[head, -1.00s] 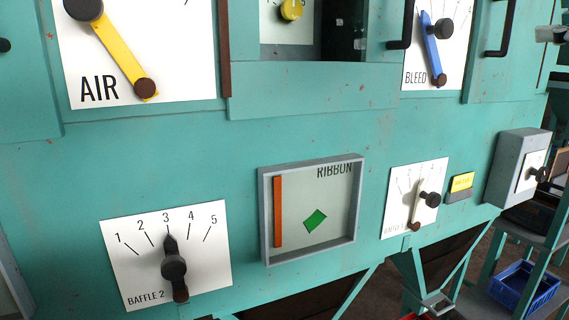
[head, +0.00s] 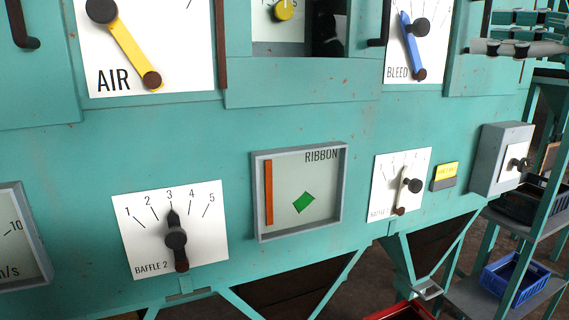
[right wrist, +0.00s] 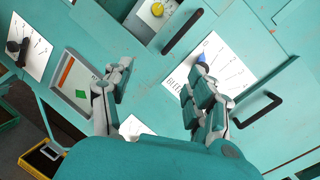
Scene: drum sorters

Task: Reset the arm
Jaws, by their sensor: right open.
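My right gripper (head: 490,32) shows at the upper right of the head view, in front of the teal machine. In the right wrist view its two fingers (right wrist: 160,85) are spread wide with nothing between them. The BLEED dial (right wrist: 186,82), with its blue lever, lies behind the right-hand finger there and is partly covered. In the head view the BLEED lever (head: 412,45) stands clear, left of the gripper. My left gripper is in neither view.
The teal panel carries the AIR lever (head: 130,50), the BAFFLE 2 dial (head: 150,250) with its pointer at 3, and the RIBBON window (head: 325,215). Dark handles (head: 380,25) stick out. A grey box (head: 497,160) and a blue crate (head: 512,280) are at the right.

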